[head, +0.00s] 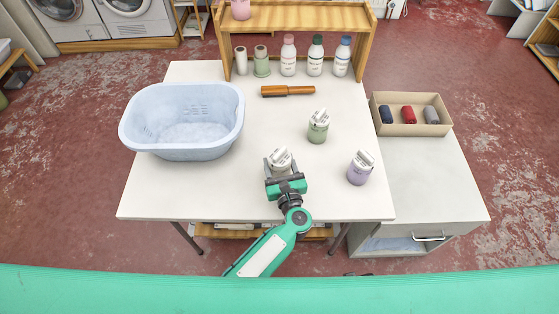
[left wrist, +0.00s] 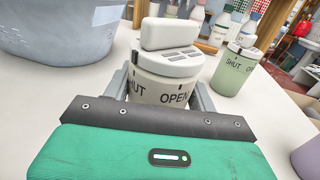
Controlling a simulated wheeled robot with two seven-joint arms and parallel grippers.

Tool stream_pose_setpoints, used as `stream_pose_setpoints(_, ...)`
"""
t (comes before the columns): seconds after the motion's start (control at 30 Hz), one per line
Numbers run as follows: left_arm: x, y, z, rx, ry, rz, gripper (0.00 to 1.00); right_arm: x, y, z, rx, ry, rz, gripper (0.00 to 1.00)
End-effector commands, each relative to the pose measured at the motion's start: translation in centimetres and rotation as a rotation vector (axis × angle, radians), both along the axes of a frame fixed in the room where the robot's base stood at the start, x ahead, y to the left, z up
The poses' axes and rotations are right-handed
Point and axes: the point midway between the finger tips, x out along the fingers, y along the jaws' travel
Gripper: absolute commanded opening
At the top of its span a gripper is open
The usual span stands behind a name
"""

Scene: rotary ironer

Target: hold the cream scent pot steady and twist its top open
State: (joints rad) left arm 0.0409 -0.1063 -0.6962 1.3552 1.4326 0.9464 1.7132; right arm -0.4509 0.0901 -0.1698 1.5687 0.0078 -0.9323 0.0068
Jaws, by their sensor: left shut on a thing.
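The cream scent pot (head: 281,158) stands upright on the white table, near its front edge. In the left wrist view the cream pot (left wrist: 163,88) shows the words SHUT on the left and OPEN on the right of its body. Its slotted top carries a raised white block grip (left wrist: 170,33), and a dark mark on the top's rim sits at the left, on the SHUT side. My left gripper (head: 281,164) is shut on the pot's body, one finger on each side. Nothing grips the top. My right gripper is in neither view.
A green pot (head: 318,128) and a purple pot (head: 360,168) stand to the right. A pale blue basket (head: 182,151) is at the left. A wooden-handled tool (head: 287,91) lies behind, before bottles under a wooden shelf (head: 300,17). A tan box (head: 440,117) is at the right.

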Motion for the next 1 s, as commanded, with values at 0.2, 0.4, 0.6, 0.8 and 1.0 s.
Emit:
stream_pose_setpoints(0.2, 0.0, 0.0, -0.8, 0.001, -0.001, 0.000, 0.34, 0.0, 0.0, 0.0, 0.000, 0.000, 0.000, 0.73)
stream_pose_setpoints(0.4, 0.0, 0.0, -0.9, 0.000, -0.001, 0.000, 0.34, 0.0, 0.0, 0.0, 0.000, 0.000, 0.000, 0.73)
stream_pose_setpoints(0.6, 0.0, 0.0, -0.9, 0.000, -0.001, 0.000, 0.34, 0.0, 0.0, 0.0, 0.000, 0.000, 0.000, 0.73)
stream_pose_setpoints(0.8, 0.0, 0.0, -1.2, 0.000, -0.001, 0.000, 0.34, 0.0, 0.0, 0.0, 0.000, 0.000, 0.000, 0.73)
stream_pose_setpoints(1.0, 0.0, 0.0, -1.3, 0.000, -0.001, 0.000, 0.70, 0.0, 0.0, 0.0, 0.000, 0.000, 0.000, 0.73)
